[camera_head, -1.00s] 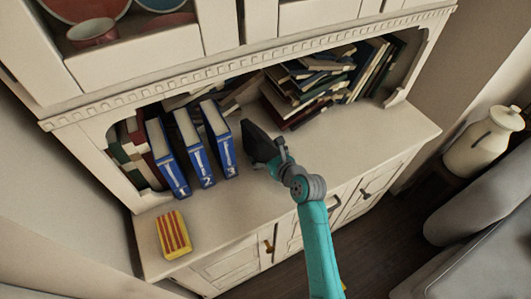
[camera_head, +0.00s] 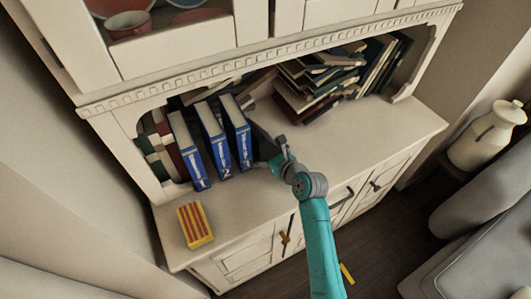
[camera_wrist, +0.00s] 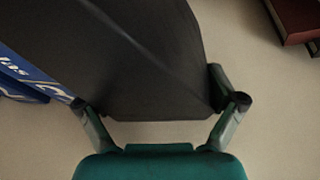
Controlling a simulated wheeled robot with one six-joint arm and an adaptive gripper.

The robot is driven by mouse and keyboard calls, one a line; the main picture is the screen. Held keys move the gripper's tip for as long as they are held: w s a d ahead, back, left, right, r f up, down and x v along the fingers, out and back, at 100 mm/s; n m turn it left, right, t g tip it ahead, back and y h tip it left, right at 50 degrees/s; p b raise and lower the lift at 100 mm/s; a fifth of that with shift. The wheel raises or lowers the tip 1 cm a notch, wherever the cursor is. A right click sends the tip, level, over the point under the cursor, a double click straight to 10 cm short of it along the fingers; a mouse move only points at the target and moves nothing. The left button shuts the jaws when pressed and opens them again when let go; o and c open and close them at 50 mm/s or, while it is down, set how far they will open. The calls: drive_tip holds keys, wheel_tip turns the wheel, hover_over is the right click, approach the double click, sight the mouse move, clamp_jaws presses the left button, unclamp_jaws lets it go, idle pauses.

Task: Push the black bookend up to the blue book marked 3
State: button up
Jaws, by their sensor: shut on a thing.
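The black bookend (camera_head: 262,142) stands on the cabinet counter, just right of the blue book marked 3 (camera_head: 238,135). Any remaining gap between them is too small to make out in the head view. My gripper (camera_head: 268,163) is shut on the bookend at its near edge. In the wrist view the bookend (camera_wrist: 140,55) fills the middle, with my gripper's fingers (camera_wrist: 158,108) on either side of its near end. A blue book (camera_wrist: 20,75) shows at the left edge there. Blue books marked 1 (camera_head: 188,152) and 2 (camera_head: 213,142) stand left of book 3.
Red, white and green books (camera_head: 160,145) stand at the niche's left end. A yellow and red striped box (camera_head: 195,224) lies at the counter's front left. A messy pile of books (camera_head: 305,85) fills the niche's right back. The counter (camera_head: 370,130) is clear to the right.

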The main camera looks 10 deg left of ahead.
drive_tip(key=shift+s+a, duration=0.1)
drive_tip(key=shift+a, duration=0.05)
drive_tip(key=o, duration=1.5)
drive_tip(key=shift+c, duration=0.2)
drive_tip(key=v, duration=1.2)
